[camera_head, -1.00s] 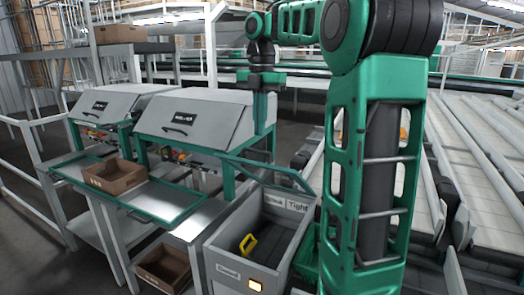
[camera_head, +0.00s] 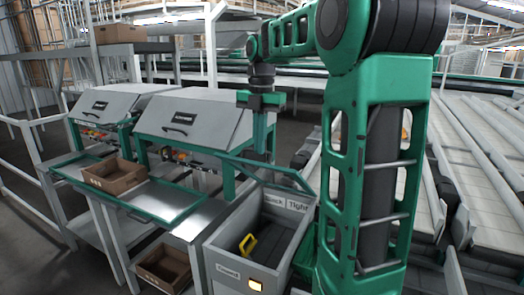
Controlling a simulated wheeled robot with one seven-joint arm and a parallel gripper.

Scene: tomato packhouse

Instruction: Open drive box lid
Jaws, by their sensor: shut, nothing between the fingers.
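The grey drive box (camera_head: 226,262) stands at the bottom centre, with "Quick" and "Tight" labels on its inner back wall. Its top is open to view, and a yellow handle (camera_head: 248,244) shows inside. A thin green-grey panel (camera_head: 290,184), apparently the lid, slants up at the box's far side. My gripper (camera_head: 262,150) points down just behind or beside this panel. It is shut and empty. I cannot tell whether its fingertips touch the panel.
Left of the box is a metal bench (camera_head: 190,228) with a brown carton (camera_head: 114,178) on top and another carton (camera_head: 165,268) below. Two grey hooded machines (camera_head: 195,118) stand behind. White conveyor lanes (camera_head: 485,150) fill the right. My arm blocks the centre right.

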